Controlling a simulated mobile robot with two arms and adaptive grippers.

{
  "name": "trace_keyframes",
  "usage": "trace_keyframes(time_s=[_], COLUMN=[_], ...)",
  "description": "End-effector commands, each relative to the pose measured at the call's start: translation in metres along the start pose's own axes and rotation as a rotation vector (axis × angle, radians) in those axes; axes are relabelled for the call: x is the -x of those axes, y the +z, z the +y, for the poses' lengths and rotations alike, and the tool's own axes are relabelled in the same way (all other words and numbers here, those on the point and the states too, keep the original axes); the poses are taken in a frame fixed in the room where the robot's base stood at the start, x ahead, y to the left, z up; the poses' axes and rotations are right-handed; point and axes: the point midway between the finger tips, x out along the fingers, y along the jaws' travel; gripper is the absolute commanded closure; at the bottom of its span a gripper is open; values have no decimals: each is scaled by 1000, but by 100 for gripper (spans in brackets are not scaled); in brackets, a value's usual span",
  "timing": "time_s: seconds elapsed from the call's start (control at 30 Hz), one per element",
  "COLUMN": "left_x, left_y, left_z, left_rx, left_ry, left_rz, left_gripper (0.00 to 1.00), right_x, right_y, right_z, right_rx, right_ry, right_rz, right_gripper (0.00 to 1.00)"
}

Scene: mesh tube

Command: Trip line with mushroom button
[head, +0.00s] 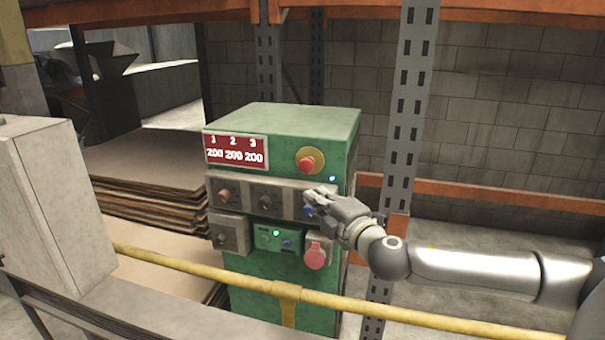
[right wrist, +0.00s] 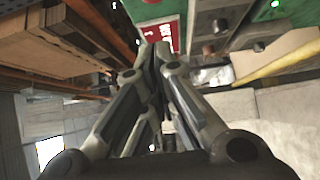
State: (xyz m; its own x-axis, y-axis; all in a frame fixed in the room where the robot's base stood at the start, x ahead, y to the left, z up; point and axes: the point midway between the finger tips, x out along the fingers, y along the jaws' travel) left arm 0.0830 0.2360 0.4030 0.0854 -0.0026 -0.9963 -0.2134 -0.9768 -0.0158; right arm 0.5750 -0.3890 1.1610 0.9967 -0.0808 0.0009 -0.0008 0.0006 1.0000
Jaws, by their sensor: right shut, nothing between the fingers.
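A green control cabinet (head: 290,120) stands in the middle of the head view. A red mushroom button (head: 307,163) on a round yellow plate sits at its upper right. My right gripper (head: 311,199) is shut and empty, in front of the right end of the upper grey switch row, below the mushroom button. It covers part of that row; I cannot tell whether it touches it. In the right wrist view the closed fingers (right wrist: 156,52) point toward the cabinet, with its red display panel (right wrist: 163,33) beyond them. My left gripper is not in view.
The display panel (head: 236,151) reads 200 three times. A larger pinkish-red round part (head: 315,254) sits low right on the cabinet. A yellow rail (head: 220,280) crosses in front. A grey rack post (head: 408,110) stands to the right, stacked boards (head: 150,165) to the left.

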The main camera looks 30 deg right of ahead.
Motion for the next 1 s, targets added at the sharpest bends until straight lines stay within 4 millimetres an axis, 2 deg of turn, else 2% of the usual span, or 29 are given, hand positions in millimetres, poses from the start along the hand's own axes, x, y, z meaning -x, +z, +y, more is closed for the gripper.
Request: trace_keyframes(time_s=[0.17, 0.7, 0.8, 1.0], left_x=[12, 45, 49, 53], left_y=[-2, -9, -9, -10], left_z=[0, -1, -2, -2], left_rx=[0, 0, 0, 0], left_ry=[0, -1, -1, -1], left_rz=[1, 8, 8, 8], left_gripper=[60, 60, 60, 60], right_x=[-18, -97, -105, -118], right_y=[-1, -2, 10, 22], right_z=[4, 4, 2, 1], right_rx=[-6, -4, 2, -1], right_ry=[2, 0, -1, -1], right_rz=[1, 3, -1, 1], right_gripper=[100, 100, 100, 100])
